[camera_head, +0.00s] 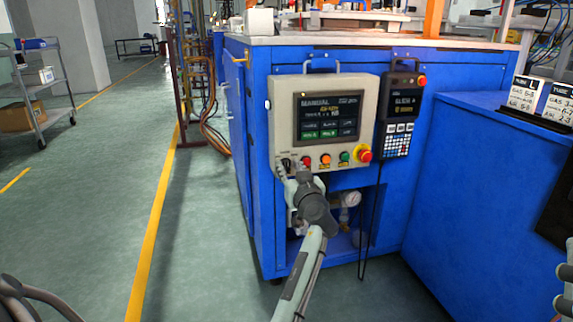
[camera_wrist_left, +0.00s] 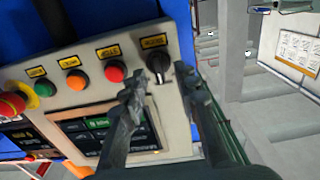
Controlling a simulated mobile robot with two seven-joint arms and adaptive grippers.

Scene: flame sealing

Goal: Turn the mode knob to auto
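The mode knob (camera_wrist_left: 157,71) is a small black rotary knob with a pale mark, under a yellow label, at the end of the button row. It also shows in the head view (camera_head: 286,163) at the lower left of the beige control panel (camera_head: 370,90). The panel screen (camera_head: 329,117) reads MANUAL at the top. My left gripper (camera_wrist_left: 161,78) is open, with one dark finger on each side of the knob in the wrist view. I cannot tell whether the fingers touch it. In the head view my left gripper (camera_head: 292,174) is just below the knob. My right gripper is not in view.
Red (camera_head: 306,161), orange (camera_head: 325,159) and green (camera_head: 345,156) buttons and a red emergency stop (camera_head: 364,155) sit right of the knob. A black handheld pendant (camera_head: 400,108) hangs beside the panel. A blue cabinet (camera_head: 490,190) stands at right.

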